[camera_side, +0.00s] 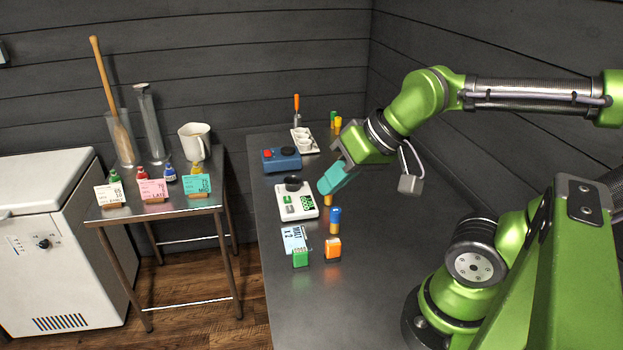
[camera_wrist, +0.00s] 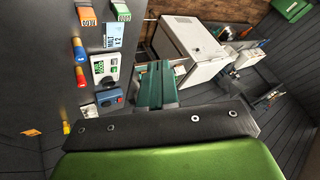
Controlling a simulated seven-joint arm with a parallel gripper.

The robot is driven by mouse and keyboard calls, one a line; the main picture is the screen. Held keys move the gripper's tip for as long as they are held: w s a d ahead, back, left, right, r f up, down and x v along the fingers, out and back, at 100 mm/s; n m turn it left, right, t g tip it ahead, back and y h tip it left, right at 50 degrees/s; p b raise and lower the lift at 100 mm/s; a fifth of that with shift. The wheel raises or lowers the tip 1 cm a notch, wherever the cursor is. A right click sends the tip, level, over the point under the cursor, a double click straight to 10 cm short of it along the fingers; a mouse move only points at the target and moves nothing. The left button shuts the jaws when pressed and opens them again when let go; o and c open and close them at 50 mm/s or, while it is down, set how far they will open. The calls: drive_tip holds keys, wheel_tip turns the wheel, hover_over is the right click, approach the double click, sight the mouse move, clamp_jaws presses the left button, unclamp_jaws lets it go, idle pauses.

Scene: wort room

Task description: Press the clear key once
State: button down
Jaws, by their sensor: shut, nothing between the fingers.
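A white scale (camera_side: 297,212) with a lit green display (camera_side: 308,202) and small green keys lies on the steel bench. A small dark bowl (camera_side: 293,184) sits at its far end. The lettering on the keys is too small to read, so I cannot tell which is the clear key. The scale also shows in the wrist view (camera_wrist: 106,58), left of my fingers. My gripper (camera_side: 322,188) has teal fingers, shut and empty, pointing down-left just right of the scale's far end. They appear apart from the keys. The teal fingers fill the middle of the wrist view (camera_wrist: 155,66).
A blue box (camera_side: 281,161) with a red button stands behind the scale. A blue-and-orange cylinder (camera_side: 335,221), a malt card (camera_side: 295,239), a green block (camera_side: 300,258) and an orange block (camera_side: 332,249) stand nearer. A white tray (camera_side: 304,147) lies farther back. The near bench is clear.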

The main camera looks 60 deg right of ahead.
idle(0.4)
drive_tip(key=w+d+f+n+g+h, duration=0.1)
drive_tip(key=w+d+f+n+h, duration=0.2)
drive_tip(key=w+d, duration=0.4)
drive_tip(key=w+d+f+n+h, duration=0.1)
drive_tip(key=w+d+f+h, duration=0.3)
drive_tip(key=d, duration=0.6)
drive_tip(key=w+a+f+n+t+y, duration=0.2)
drive_tip(key=w+f+n+t+y, duration=0.1)
drive_tip(key=w+n, duration=0.5)
drive_tip(key=shift+w+a+f+y, duration=0.15)
drive_tip(key=shift+a+f+y, duration=0.2)
drive_tip(key=shift+y, duration=0.45)
drive_tip(key=shift+d+f, duration=0.1)
drive_tip(key=shift+f, duration=0.1)
